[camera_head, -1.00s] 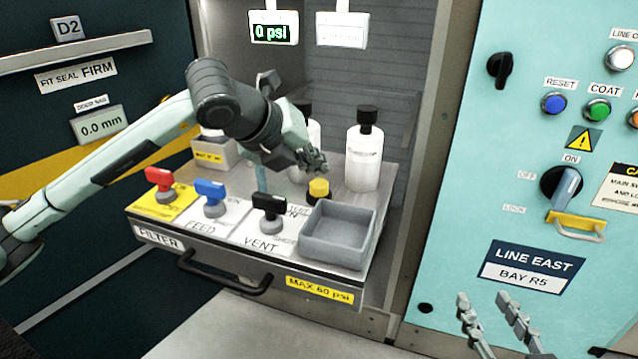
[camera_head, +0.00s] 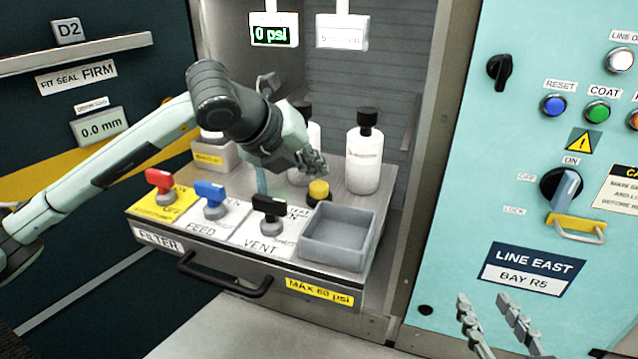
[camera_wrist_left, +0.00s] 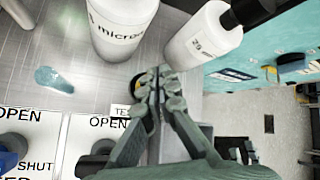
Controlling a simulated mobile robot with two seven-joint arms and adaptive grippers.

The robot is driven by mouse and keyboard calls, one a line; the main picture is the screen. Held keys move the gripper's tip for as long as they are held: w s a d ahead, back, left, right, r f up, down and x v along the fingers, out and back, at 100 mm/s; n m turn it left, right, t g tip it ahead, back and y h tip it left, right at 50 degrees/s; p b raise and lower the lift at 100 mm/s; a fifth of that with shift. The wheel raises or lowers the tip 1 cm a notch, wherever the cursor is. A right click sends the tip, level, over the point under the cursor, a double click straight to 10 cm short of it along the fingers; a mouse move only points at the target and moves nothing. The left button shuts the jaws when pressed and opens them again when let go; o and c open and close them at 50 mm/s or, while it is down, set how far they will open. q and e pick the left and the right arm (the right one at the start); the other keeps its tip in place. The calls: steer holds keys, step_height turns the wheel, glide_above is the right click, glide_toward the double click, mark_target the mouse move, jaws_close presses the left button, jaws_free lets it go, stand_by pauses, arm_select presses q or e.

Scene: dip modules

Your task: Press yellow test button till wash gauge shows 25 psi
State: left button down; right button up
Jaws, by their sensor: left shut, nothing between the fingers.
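The yellow test button (camera_head: 319,189) stands on a black base on the drawer's deck, behind the grey tray. My left gripper (camera_head: 314,164) is shut and empty, just above and behind the button in the head view. In the left wrist view the shut fingers (camera_wrist_left: 157,88) cover most of the button, so contact cannot be told. A gauge display (camera_head: 273,35) hanging at the top reads 0 psi in green; its name label is not legible. A second, pale display (camera_head: 342,36) beside it is too faint to read. My right gripper (camera_head: 498,325) shows at the bottom right with its fingers spread apart.
Red (camera_head: 159,180), blue (camera_head: 210,191) and black (camera_head: 268,206) valve handles line the deck's front left. A grey tray (camera_head: 338,235) sits at the front right. White bottles (camera_head: 364,158) stand behind the button. A teal control panel (camera_head: 455,190) bounds the right side.

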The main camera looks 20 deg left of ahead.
mark_target(316, 186)
stand_by(0.4)
arm_select(q)
steer(key=shift+f+b, duration=0.4)
steer(key=shift+b, duration=0.3)
steer(key=shift+f+b, duration=0.7)
steer(key=shift+b, duration=0.05)
stand_by(0.6)
steer(key=shift+r, duration=0.15)
steer(key=shift+r+p, duration=0.55)
steer(key=shift+r, duration=0.35)
steer(key=shift+r+p, duration=1.5)
steer(key=shift+r, duration=1.1)
